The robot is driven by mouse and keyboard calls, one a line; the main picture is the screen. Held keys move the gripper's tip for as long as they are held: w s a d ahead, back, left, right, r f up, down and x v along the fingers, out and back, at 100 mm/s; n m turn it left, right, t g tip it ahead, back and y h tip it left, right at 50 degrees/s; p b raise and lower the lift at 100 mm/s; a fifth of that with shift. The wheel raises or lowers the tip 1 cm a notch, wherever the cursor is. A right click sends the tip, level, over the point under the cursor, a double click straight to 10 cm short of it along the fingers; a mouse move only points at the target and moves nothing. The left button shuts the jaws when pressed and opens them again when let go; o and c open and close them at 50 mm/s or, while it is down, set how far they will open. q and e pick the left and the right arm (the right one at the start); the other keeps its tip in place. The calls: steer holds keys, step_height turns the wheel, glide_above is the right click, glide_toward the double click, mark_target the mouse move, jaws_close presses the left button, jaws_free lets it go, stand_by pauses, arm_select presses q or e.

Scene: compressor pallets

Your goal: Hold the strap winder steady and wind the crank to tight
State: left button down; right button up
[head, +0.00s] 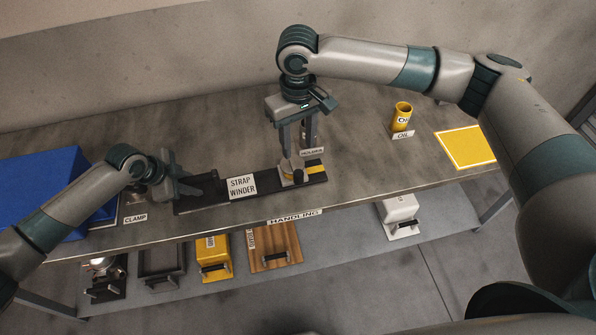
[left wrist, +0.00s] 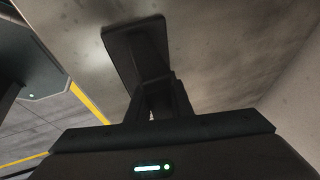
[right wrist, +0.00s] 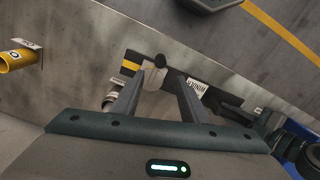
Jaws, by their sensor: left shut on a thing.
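The strap winder has a long dark base (head: 215,199) on the bench, with a white label reading STRAP WINDER (head: 242,186) and a yellow band near its right end. My left gripper (head: 182,187) is shut on the dark handle (left wrist: 140,45) at the winder's left end. My right gripper (head: 297,152) points down above the crank, fingers apart and empty. In the right wrist view the knob lies just beyond its fingertips (right wrist: 157,98).
A blue bin (head: 45,185) stands at the left beside a CLAMP sign (head: 135,218). Several handled items, including a yellow box (head: 213,258), sit on the lower shelf.

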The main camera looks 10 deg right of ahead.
mark_target(298, 172)
steer(key=shift+f, duration=0.1)
step_height(298, 172, down, 12)
stand_by(0.9)
jaws_close()
